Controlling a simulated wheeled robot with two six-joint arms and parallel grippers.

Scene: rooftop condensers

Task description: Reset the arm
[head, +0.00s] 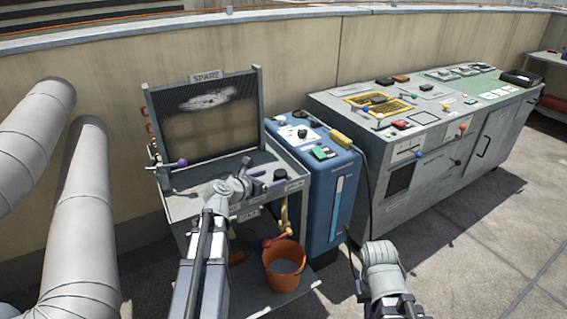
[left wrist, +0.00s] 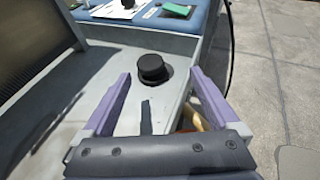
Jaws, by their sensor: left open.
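My left arm reaches up from the bottom of the head view to the grey cart. My left gripper (head: 262,177) is over the cart top, near its right side. In the left wrist view its two purple fingers (left wrist: 160,76) are spread wide with nothing held between them. A round black knob (left wrist: 152,68) stands on the grey cart top (left wrist: 110,60) and appears between the fingertips, apart from both. The same knob (head: 280,174) shows just right of the gripper in the head view. Only links of my right arm show at the lower right; its gripper is not visible.
A framed SPARE panel (head: 205,117) stands at the cart's back. An orange bucket (head: 284,268) sits on the lower shelf. A blue unit (head: 318,190) stands right of the cart, then a long grey cabinet (head: 430,170). Large pipes (head: 80,220) are at left. Paving at right is clear.

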